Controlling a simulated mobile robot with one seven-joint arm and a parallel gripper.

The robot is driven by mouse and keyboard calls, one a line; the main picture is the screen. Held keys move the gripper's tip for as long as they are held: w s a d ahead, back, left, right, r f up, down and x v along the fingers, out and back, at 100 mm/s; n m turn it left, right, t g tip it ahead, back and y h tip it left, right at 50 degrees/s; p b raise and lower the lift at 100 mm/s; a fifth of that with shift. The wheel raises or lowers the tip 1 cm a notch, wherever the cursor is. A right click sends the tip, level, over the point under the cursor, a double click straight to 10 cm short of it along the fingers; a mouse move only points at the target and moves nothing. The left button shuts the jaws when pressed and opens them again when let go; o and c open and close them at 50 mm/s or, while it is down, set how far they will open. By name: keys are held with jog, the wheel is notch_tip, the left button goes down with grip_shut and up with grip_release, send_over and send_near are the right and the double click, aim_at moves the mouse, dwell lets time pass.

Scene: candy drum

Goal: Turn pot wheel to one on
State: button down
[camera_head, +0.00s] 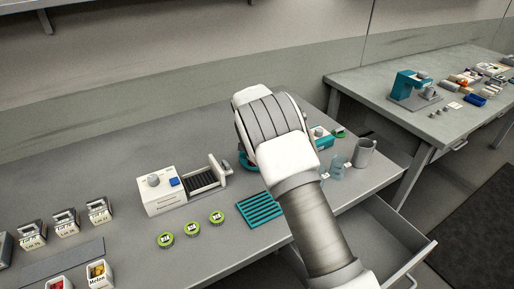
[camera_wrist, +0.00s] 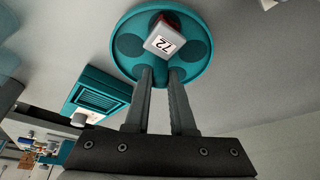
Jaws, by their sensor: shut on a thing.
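The pot wheel (camera_wrist: 126,22) is a round teal disc with darker round recesses, seen at the top of the wrist view. A small white and red pot marked 72 (camera_wrist: 163,41) sits in it. My gripper (camera_wrist: 161,72) has its two dark fingers against the near side of the wheel, close together with a narrow gap, shut on a part of it between the tips. The gripped part is mostly hidden. In the head view my arm covers the gripper and nearly all of the wheel; only a teal edge (camera_head: 244,161) shows.
A teal box with a knob (camera_wrist: 95,95) stands close beside the wheel. A white device (camera_head: 163,193), several green-lidded round tins (camera_head: 191,228) and a teal slotted rack (camera_head: 258,210) lie left of my arm. A grey mug (camera_head: 365,152) stands right. A drawer (camera_head: 392,240) is open below.

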jog(key=shift+m+g+h, duration=0.4)
jog(key=shift+m+h, duration=0.2)
jog(key=shift+m, duration=1.4)
jog(key=c, duration=0.8)
grip_release()
jog(key=shift+o, duration=0.2)
jog(key=v, duration=1.7)
jog(key=shift+a+r, duration=0.15)
jog(key=shift+r, duration=0.05)
